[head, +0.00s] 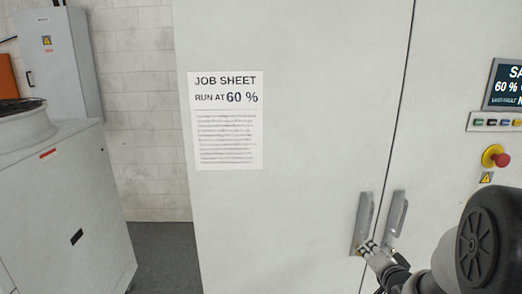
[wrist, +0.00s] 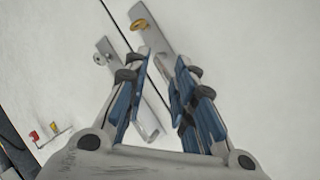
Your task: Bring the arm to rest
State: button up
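My gripper (head: 371,250) is in front of the white double doors, by the lower end of the left door handle (head: 361,224). In the wrist view, my gripper (wrist: 164,60) has its blue-padded fingers apart, with a gap between the tips. The grey handle with a yellow knob (wrist: 150,34) lies beyond the tips. The other handle (wrist: 150,125) shows partly behind the fingers and through the gap. I see nothing gripped. I cannot tell whether a finger touches a handle.
The doors (head: 310,100) look closed and carry a job sheet (head: 226,120) reading "RUN AT 60 %". A control screen (head: 507,86) and red stop button (head: 495,156) are at right. A grey machine (head: 60,200) stands at left, with bare floor (head: 165,255) beside it.

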jog(key=s+a+r+n+g, duration=0.35)
jog(key=s+a, duration=0.25)
jog(key=s, duration=0.4)
jog(key=s+a+r+n+g, duration=0.25)
jog(key=s+a+r, duration=0.25)
jog(key=s, duration=0.5)
jog(key=s+a+n+g+y, duration=0.1)
jog(key=s+a+n, duration=0.4)
jog(key=s, duration=0.9)
jog(key=shift+a+f+g, duration=0.2)
jog(key=shift+a+g, duration=0.2)
jog(key=shift+g, duration=0.4)
jog(key=shift+o, duration=0.9)
